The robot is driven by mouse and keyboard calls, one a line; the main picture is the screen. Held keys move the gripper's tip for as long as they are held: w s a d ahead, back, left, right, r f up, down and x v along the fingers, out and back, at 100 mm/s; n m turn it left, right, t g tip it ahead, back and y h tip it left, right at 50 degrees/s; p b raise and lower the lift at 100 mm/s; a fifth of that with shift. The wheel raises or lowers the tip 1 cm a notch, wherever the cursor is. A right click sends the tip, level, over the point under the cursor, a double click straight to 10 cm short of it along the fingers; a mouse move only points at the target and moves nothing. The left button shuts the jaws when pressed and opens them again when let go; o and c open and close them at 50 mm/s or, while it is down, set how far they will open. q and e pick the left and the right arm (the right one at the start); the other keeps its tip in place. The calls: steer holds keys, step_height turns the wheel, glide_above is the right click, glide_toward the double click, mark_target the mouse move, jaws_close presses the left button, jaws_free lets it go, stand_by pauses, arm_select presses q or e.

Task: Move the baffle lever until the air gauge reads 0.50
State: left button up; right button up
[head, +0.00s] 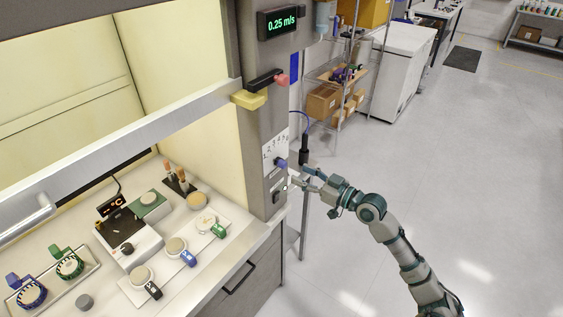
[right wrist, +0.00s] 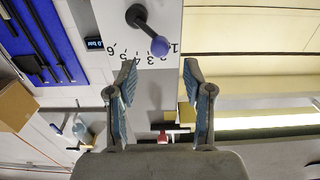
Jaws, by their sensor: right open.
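The air gauge (head: 280,21) on the cabinet post reads 0.25 m/s. A lever with a blue ball knob (head: 281,163) sits lower on the post, on a white numbered plate (head: 269,152). In the right wrist view the knob (right wrist: 159,46) lies near the 1 end of the scale, which appears upside down. A black lever with a red end (head: 281,80) is higher on the post. I cannot tell which is labelled as the baffle. My right gripper (head: 301,178) is open and empty; its fingers (right wrist: 159,65) frame the space just short of the blue knob. My left gripper is out of view.
A yellow block (head: 248,99) juts out near the red-ended lever. A small dark bar display (right wrist: 95,44) is beside the numbered plate. The bench (head: 210,268) at left carries several knobs and jars.

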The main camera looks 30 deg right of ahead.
mark_target(286, 166)
steer(key=p+x, duration=0.1)
steer(key=x, duration=0.6)
steer(key=shift+w+p, duration=0.3)
steer(key=shift+p, duration=0.05)
steer(key=shift+w+a, duration=0.35)
steer(key=shift+d, duration=0.1)
steer(key=shift+c, duration=0.2)
